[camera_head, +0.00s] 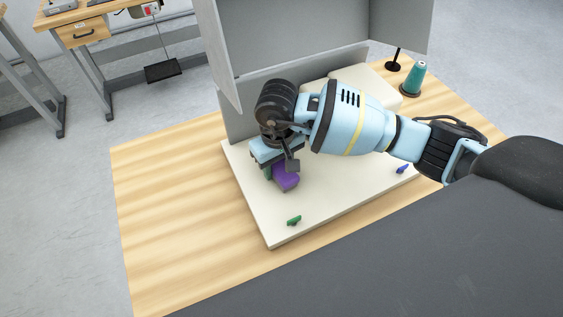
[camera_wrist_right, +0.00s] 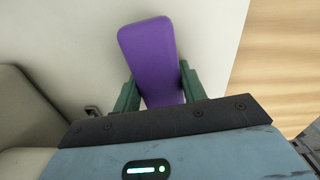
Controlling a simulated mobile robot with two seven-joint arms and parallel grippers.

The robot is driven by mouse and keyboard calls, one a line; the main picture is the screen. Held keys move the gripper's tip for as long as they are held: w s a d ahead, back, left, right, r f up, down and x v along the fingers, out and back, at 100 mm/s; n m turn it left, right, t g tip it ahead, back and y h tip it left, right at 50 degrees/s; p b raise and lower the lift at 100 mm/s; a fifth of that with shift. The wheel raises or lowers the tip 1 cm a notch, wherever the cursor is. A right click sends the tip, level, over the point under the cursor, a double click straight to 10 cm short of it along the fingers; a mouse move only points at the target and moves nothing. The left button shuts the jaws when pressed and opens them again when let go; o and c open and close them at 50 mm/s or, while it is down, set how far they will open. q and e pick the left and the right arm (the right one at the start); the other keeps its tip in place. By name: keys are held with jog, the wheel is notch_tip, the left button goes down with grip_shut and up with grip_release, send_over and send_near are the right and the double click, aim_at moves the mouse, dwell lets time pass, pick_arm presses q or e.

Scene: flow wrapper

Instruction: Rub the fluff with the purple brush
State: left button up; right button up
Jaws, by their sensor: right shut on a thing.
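The purple brush (camera_head: 286,178) is in my right gripper (camera_head: 278,170), over the left part of the white board (camera_head: 335,205). The right wrist view shows the purple brush (camera_wrist_right: 150,62) between the two green fingers of my right gripper (camera_wrist_right: 158,92), which are shut on it. The brush's lower side is hidden, so I cannot tell whether it touches the board. I cannot make out any fluff in either view. My left gripper is not in view.
A small green piece (camera_head: 294,220) and a small blue piece (camera_head: 402,169) lie on the board. Grey panels (camera_head: 300,40) stand behind it. A teal cone (camera_head: 414,77) stands at the back right. The wooden table (camera_head: 165,200) is bare on the left.

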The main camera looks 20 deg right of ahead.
jog(key=shift+s+a+f, duration=0.1)
jog(key=shift+s+a, duration=0.05)
jog(key=shift+a, duration=1.5)
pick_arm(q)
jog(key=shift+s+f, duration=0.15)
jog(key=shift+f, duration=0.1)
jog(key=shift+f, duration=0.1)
pick_arm(e)
jog(key=shift+w+b, duration=0.65)
jog(key=shift+w, duration=0.35)
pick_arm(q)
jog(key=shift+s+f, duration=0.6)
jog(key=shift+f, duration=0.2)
pick_arm(e)
jog(key=shift+d, duration=1.95)
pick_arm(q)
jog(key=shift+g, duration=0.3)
pick_arm(e)
jog(key=shift+d, duration=0.1)
jog(key=shift+w+d+b, duration=0.1)
jog(key=shift+d+b, duration=0.35)
jog(key=shift+d, duration=1.4)
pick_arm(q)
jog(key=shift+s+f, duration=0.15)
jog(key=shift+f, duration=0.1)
pick_arm(e)
jog(key=shift+r, duration=0.2)
